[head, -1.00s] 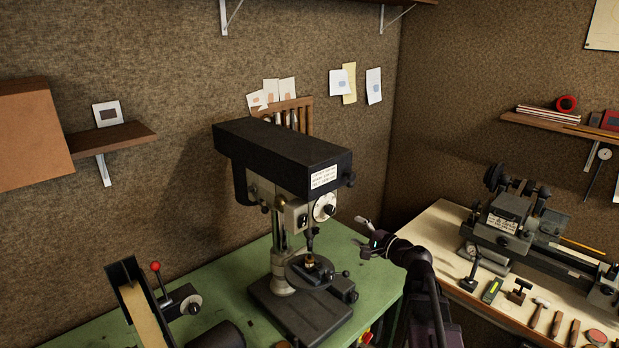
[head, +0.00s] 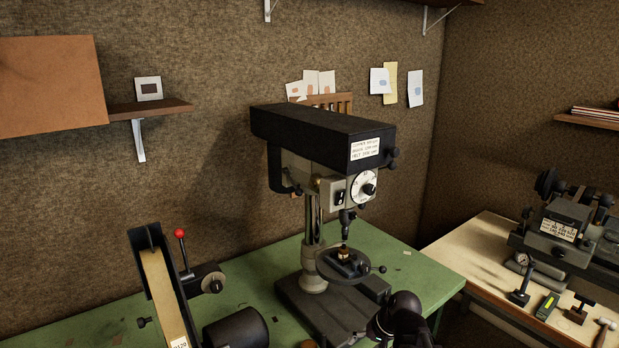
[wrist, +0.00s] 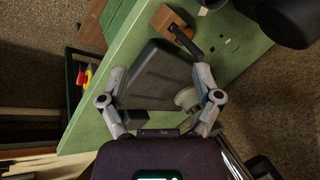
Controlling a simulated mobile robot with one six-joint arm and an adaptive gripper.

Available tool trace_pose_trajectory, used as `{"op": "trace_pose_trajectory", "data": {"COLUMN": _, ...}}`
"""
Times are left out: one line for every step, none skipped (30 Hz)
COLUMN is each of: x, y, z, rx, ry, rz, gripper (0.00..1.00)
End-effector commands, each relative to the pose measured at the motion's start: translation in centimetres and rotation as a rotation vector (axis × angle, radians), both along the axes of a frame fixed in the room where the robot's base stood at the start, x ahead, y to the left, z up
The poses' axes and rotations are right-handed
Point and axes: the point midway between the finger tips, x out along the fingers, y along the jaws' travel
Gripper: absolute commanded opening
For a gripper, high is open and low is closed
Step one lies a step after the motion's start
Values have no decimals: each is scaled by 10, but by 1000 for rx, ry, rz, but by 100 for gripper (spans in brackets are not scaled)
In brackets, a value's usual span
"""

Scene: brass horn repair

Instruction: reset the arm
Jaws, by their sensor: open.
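My gripper (wrist: 167,77) shows in the wrist view with its two grey fingers spread wide and nothing between them. Beyond the fingers lie the green bench (wrist: 97,122) and a dark grey base plate. In the head view my arm stands at the bottom, right of centre, in front of the drill press (head: 322,142); the fingers cannot be made out there. The drill press stands on the green bench (head: 258,282), with a small brass piece (head: 344,253) on its round table under the chuck.
A belt sander (head: 163,285) with a red-knobbed lever stands left on the green bench. A lathe (head: 562,230) and small tools are on the pale bench (head: 473,248) at right. In the wrist view a wooden block (wrist: 168,19) sits near the top.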

Motion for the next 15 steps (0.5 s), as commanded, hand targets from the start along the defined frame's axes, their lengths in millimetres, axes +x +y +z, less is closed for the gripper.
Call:
{"op": "trace_pose_trajectory", "data": {"x": -10, "y": -1, "z": -23, "rx": -57, "ry": 23, "rz": 30, "gripper": 82}}
{"op": "trace_pose_trajectory", "data": {"x": -15, "y": -3, "z": -31, "rx": -93, "ry": 37, "rz": 45, "gripper": 82}}
{"op": "trace_pose_trajectory", "data": {"x": -21, "y": -6, "z": -40, "rx": -138, "ry": 56, "rz": 66, "gripper": 82}}
{"op": "trace_pose_trajectory", "data": {"x": -25, "y": -8, "z": -47, "rx": -172, "ry": 70, "rz": 81, "gripper": 82}}
{"op": "trace_pose_trajectory", "data": {"x": -30, "y": -10, "z": -52, "rx": -204, "ry": 83, "rz": 95, "gripper": 82}}
{"op": "trace_pose_trajectory", "data": {"x": -35, "y": -13, "z": -59, "rx": -245, "ry": 99, "rz": 111, "gripper": 82}}
{"op": "trace_pose_trajectory", "data": {"x": -38, "y": -16, "z": -63, "rx": -272, "ry": 111, "rz": 122, "gripper": 82}}
{"op": "trace_pose_trajectory", "data": {"x": -41, "y": -18, "z": -67, "rx": -298, "ry": 120, "rz": 132, "gripper": 82}}
{"op": "trace_pose_trajectory", "data": {"x": -44, "y": -20, "z": -71, "rx": -328, "ry": 133, "rz": 143, "gripper": 82}}
{"op": "trace_pose_trajectory", "data": {"x": -47, "y": -22, "z": -73, "rx": -347, "ry": 142, "rz": 149, "gripper": 82}}
{"op": "trace_pose_trajectory", "data": {"x": -49, "y": -23, "z": -75, "rx": -365, "ry": 148, "rz": 154, "gripper": 82}}
{"op": "trace_pose_trajectory", "data": {"x": -51, "y": -25, "z": -77, "rx": -382, "ry": 156, "rz": 160, "gripper": 82}}
{"op": "trace_pose_trajectory", "data": {"x": -52, "y": -26, "z": -78, "rx": -394, "ry": 160, "rz": 164, "gripper": 82}}
{"op": "trace_pose_trajectory", "data": {"x": -53, "y": -27, "z": -78, "rx": -402, "ry": 163, "rz": 167, "gripper": 82}}
{"op": "trace_pose_trajectory", "data": {"x": -54, "y": -28, "z": -79, "rx": -411, "ry": 167, "rz": 169, "gripper": 82}}
